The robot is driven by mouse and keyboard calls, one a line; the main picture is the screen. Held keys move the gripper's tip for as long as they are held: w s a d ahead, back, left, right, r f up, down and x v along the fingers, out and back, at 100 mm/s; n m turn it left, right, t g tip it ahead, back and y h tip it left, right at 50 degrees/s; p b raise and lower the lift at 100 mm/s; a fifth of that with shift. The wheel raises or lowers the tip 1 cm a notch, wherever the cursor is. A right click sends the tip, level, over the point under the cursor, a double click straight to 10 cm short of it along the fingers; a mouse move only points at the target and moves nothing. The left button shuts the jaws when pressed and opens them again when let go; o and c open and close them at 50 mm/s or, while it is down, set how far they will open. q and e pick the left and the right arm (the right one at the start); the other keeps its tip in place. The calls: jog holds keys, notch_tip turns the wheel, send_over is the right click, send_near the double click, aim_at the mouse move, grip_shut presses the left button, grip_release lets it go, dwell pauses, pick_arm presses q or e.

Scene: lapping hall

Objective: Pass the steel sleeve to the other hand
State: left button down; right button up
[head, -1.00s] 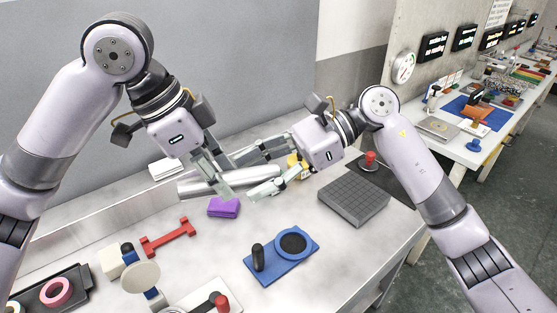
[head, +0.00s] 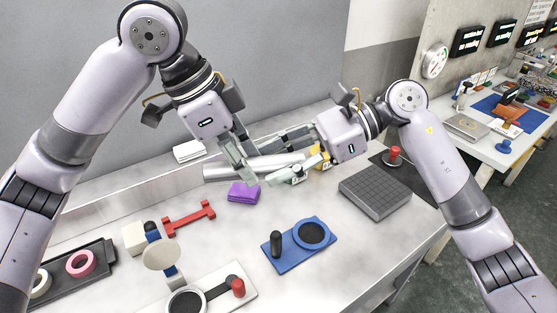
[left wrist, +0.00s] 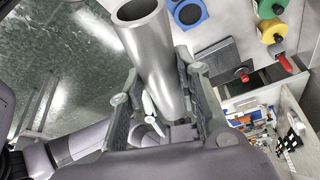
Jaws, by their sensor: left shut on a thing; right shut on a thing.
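The steel sleeve (head: 222,172) is a shiny grey tube lying nearly level above the bench in the head view. My left gripper (head: 246,172) comes down on it from above and is shut on it. My right gripper (head: 268,160) reaches in from the right and is shut on it too, with its fingers along the right part of the sleeve. The crossing fingers hide the sleeve's middle. In the left wrist view the sleeve (left wrist: 158,62) stands between the fingers of my left gripper (left wrist: 163,108), its open, hollow end toward the top.
Below the sleeve lies a purple block (head: 243,193). Nearby are a red bar (head: 188,218), a blue fixture (head: 290,255), a grey gridded plate (head: 374,193) and a red-knobbed stand (head: 394,157). A black tray (head: 98,256) with rings is at left. Bare bench shows around the blue fixture.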

jog(key=shift+s, duration=0.2)
jog(key=shift+c, duration=0.6)
jog(key=o, duration=1)
jog(key=shift+o, duration=0.5)
jog(key=shift+w, duration=0.1)
